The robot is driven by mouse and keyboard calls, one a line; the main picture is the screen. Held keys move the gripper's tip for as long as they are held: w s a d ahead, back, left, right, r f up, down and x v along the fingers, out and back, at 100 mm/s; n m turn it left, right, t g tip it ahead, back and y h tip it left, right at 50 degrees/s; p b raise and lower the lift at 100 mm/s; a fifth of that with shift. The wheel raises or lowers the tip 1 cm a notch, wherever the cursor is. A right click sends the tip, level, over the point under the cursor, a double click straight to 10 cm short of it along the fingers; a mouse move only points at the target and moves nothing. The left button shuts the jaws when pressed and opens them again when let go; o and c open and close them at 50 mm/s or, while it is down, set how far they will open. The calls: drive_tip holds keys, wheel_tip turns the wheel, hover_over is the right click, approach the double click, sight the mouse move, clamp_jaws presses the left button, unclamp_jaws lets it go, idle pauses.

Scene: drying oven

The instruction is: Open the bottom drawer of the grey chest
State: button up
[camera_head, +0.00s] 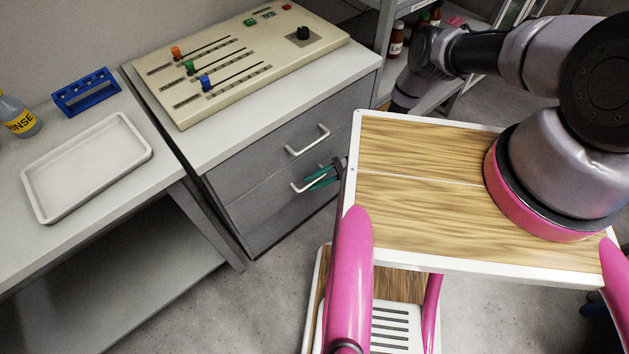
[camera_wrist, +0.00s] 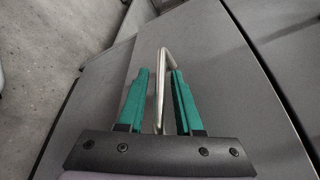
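The grey chest (camera_head: 228,198) stands left of my arm, with two drawer fronts showing. The upper drawer has a white bar handle (camera_head: 307,141). The bottom drawer (camera_head: 268,211) looks shut flush and has a similar bar handle (camera_head: 299,188), partly hidden by my gripper. My gripper (camera_head: 322,176) has teal fingers and is at the bottom handle. In the wrist view the handle (camera_wrist: 161,62) runs between the two fingers of my gripper (camera_wrist: 160,73). The fingers stand apart, with a gap on the left of the bar; the right finger is close to it, contact unclear.
A beige control panel (camera_head: 240,60) with sliders lies on the chest top. A left bench holds a white tray (camera_head: 48,212), a blue rack (camera_head: 87,93) and a rinse bottle (camera_head: 17,117). A shelf with bottles (camera_head: 397,38) stands behind.

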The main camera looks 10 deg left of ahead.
clamp_jaws()
idle(1.2)
